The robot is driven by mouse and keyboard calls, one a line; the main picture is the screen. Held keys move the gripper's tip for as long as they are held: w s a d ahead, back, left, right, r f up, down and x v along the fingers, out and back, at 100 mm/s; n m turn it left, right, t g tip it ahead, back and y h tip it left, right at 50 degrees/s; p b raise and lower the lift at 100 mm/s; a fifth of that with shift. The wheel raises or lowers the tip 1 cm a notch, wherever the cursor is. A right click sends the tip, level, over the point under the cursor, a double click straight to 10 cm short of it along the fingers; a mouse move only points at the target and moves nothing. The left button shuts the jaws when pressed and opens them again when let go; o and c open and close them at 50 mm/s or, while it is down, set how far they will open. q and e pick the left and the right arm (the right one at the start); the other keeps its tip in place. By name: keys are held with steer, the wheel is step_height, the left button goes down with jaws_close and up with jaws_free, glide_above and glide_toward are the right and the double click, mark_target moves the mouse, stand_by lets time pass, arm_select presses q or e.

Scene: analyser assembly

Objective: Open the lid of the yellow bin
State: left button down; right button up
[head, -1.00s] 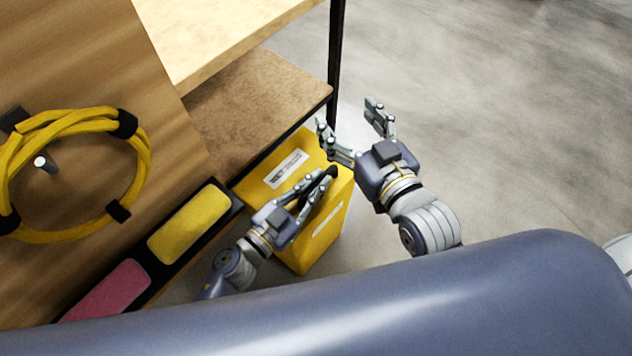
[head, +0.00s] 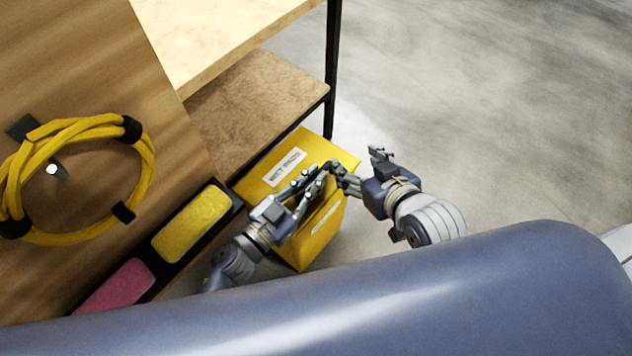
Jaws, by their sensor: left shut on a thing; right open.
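The yellow bin (head: 312,248) stands on the floor beside the shelf unit, with a white label on its front. Its yellow lid (head: 262,188) carries another white label. The lid's right corner juts out past the bin's front; how far it is raised is hard to tell. My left gripper (head: 316,180) is shut at the lid's front edge, where its fingers hide the part held. My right gripper (head: 357,161) is open, over the lid's right end, with one finger close to the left gripper's tips. Whether it touches the lid cannot be told.
A wooden shelf unit (head: 262,108) with a black post (head: 333,70) stands behind the bin. On the left, a wooden panel holds a coiled yellow cable (head: 140,165) above yellow and pink pads (head: 192,223). Grey floor at right is clear.

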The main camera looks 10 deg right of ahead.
steer(key=shift+s+a+f+m, duration=0.15)
steer(key=shift+f+m, duration=0.15)
steer(key=shift+f, duration=0.05)
steer(key=c, duration=0.4)
steer(key=s+f+m, duration=0.1)
steer(key=a+f+m+g+y, duration=0.1)
steer(key=m, duration=0.1)
steer(key=s+a+f+m+y, duration=0.1)
steer(key=f, duration=0.1)
steer(key=shift+s+a+m, duration=0.1)
steer(key=shift+s+m, duration=0.2)
jaws_close()
steer(key=m+g+y, duration=0.1)
steer(key=m+y, duration=0.3)
steer(key=m, duration=1.1)
glide_toward(326, 205)
steer(key=s+a, duration=0.2)
steer(key=s+d+f+m+t, duration=0.1)
steer(key=d+f+m, duration=0.25)
steer(key=m, duration=0.75)
steer(key=x, duration=0.9)
steer(key=shift+w+r, duration=0.1)
steer(key=shift+r, duration=0.1)
step_height(326, 205, up, 2)
steer(key=shift+r, duration=0.2)
steer(key=shift+w+a+r, duration=0.1)
steer(key=shift+r, duration=0.65)
